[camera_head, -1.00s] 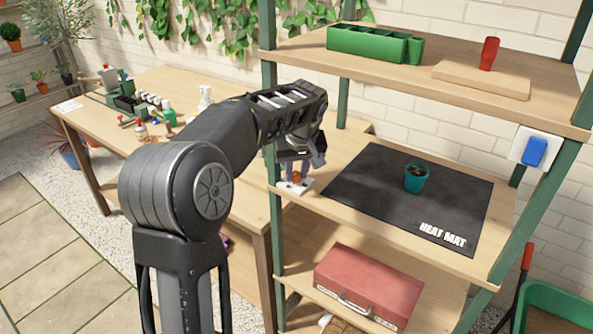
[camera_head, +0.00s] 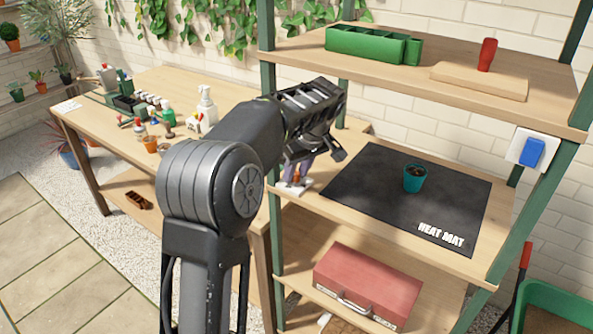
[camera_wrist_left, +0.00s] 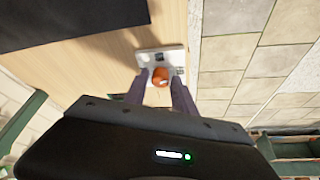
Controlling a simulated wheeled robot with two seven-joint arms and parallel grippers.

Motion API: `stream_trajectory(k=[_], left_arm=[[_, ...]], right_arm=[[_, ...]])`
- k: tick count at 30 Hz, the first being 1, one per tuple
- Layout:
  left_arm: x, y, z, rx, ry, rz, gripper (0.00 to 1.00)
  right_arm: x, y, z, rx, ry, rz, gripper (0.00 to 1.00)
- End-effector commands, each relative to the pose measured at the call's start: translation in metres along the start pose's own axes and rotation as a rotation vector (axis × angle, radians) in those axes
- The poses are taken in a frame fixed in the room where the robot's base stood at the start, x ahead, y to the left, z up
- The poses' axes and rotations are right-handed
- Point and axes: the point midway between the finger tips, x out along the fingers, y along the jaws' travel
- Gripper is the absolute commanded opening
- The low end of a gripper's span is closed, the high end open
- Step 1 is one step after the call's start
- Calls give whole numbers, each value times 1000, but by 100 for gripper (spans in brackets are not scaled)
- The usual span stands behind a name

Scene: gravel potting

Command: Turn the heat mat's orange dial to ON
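The orange dial (camera_wrist_left: 161,77) sits on a small white control plate (camera_wrist_left: 171,57) at the shelf's edge, near a corner of the black heat mat (camera_head: 350,200). My left gripper (camera_wrist_left: 160,80) has one finger on each side of the dial, close against it, and looks shut on it. In the head view, the gripper (camera_head: 296,174) reaches down to the white plate (camera_head: 302,190), and the dial is mostly hidden by the fingers. Dark marks on the plate are too small to read. My right gripper is out of view.
A teal pot (camera_head: 415,178) stands on the mat. A green shelf post (camera_head: 268,130) rises close beside my left gripper. A blue switch (camera_head: 533,152) is on the right post. A red toolbox (camera_head: 368,284) lies on the shelf below. A crowded workbench (camera_head: 100,140) stands at left.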

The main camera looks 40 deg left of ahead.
Motion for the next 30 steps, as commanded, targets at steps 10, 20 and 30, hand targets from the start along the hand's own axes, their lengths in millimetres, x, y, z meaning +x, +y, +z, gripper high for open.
stream_trajectory(k=[10,20,30], left_arm=[[-14,1,6,2,-1,3,32],[-38,1,68,5,-1,4,32],[-56,0,110,1,0,0,32]], right_arm=[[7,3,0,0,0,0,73],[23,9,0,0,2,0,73],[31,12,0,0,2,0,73]])
